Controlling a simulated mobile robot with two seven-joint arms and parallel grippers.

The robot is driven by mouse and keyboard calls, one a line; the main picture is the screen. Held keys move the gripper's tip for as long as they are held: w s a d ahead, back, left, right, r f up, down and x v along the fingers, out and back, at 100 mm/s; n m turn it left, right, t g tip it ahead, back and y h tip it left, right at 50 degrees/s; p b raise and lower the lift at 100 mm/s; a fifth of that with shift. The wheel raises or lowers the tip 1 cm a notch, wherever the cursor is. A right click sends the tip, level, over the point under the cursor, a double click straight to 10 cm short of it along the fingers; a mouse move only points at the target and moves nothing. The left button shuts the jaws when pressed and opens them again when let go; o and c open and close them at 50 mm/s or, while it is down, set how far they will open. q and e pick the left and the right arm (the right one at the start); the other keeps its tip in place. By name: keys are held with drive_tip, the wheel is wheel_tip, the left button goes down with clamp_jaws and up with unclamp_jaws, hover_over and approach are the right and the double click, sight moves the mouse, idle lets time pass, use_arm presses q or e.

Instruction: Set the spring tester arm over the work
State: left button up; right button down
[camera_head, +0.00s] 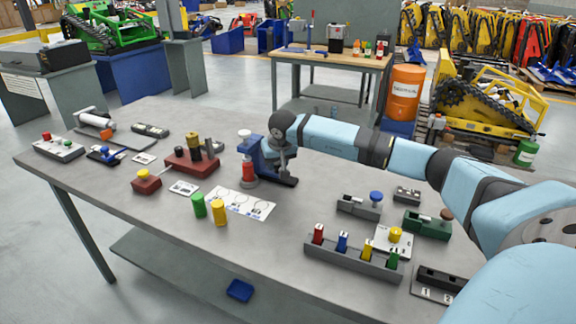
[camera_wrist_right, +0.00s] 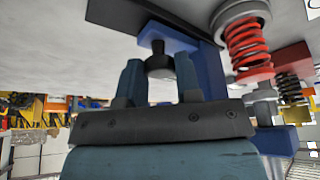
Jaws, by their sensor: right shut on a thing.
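The spring tester (camera_head: 277,177) stands near the middle of the grey table, with a dark base and a blue upright. Its red spring (camera_head: 249,172) stands at its left side, under a white-topped part (camera_head: 244,135). The spring also shows in the right wrist view (camera_wrist_right: 250,42), right of the fingers. My right gripper (camera_head: 281,157) is at the tester, right of the spring, pointing down. In the wrist view its two fingers (camera_wrist_right: 160,80) are on either side of a dark round knob (camera_wrist_right: 160,62) on a blue part of the tester. Which tester part carries the knob is partly hidden.
A red block with cylinders (camera_head: 192,162) stands left of the tester. Green (camera_head: 199,205) and yellow (camera_head: 219,213) cylinders stand in front, by a white card (camera_head: 250,207). A grey rack (camera_head: 352,262) with coloured pieces is at front right. My right arm spans the table's right side.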

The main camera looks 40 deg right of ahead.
drive_tip(key=shift+w+r, duration=0.1)
drive_tip(key=shift+r, duration=0.1)
drive_tip(key=c, duration=1)
unclamp_jaws()
drive_tip(key=shift+w, duration=0.1)
drive_tip(key=shift+o, duration=0.9)
drive_tip(key=shift+w+a+f, duration=0.1)
drive_tip(key=shift+a+f, duration=0.05)
drive_tip(key=shift+f, duration=0.05)
drive_tip(key=shift+r, duration=0.1)
drive_tip(key=shift+s+r, duration=0.2)
drive_tip(key=shift+r, duration=0.05)
drive_tip(key=v, duration=1.3)
drive_tip(key=shift+p, duration=0.45)
drive_tip(key=shift+s, duration=0.1)
